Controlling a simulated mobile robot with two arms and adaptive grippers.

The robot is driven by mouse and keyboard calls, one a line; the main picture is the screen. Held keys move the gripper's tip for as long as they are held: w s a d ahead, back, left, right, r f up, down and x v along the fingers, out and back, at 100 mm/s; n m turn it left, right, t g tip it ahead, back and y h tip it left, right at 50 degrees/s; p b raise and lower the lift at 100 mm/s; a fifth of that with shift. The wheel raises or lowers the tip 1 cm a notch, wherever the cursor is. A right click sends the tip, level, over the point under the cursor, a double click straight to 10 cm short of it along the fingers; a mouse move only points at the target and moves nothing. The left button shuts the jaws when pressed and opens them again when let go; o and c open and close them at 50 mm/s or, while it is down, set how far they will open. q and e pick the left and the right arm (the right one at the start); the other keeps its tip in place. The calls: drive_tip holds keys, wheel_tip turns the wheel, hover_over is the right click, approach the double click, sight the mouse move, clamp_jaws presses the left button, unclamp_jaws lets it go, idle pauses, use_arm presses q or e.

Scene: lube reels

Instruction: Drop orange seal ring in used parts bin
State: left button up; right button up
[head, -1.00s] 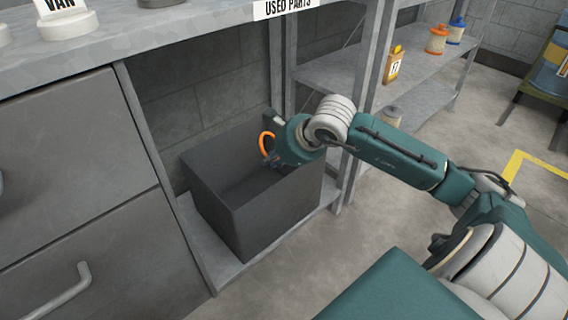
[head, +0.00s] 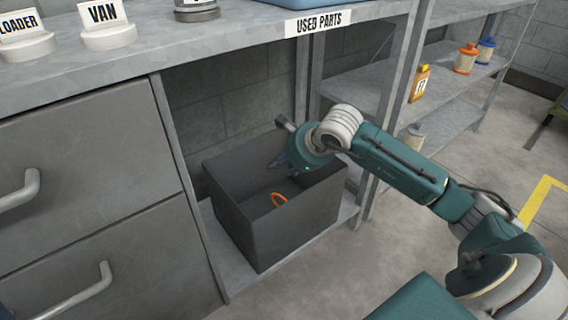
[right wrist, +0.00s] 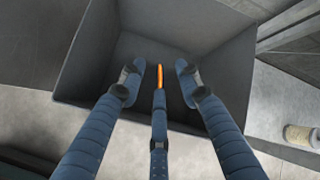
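The orange seal ring (head: 279,200) shows inside the dark grey used parts bin (head: 285,238), below my right gripper and apart from it. The bin stands on the low shelf under the "USED PARTS" label (head: 318,22). My right gripper (head: 280,163) is over the bin opening. In the right wrist view its fingers (right wrist: 158,85) are spread open, and the ring (right wrist: 160,75) shows edge-on as a thin orange strip beyond the middle finger. Whether the ring touches the bin floor is hard to tell.
A workbench (head: 235,32) with "LOADER" and "VAN" signs is above the bin. Drawers (head: 85,160) stand left of it. Shelves with bottles are at the right, and open floor lies in front.

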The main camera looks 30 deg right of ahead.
drive_tip(key=v, duration=1.2)
idle(0.9)
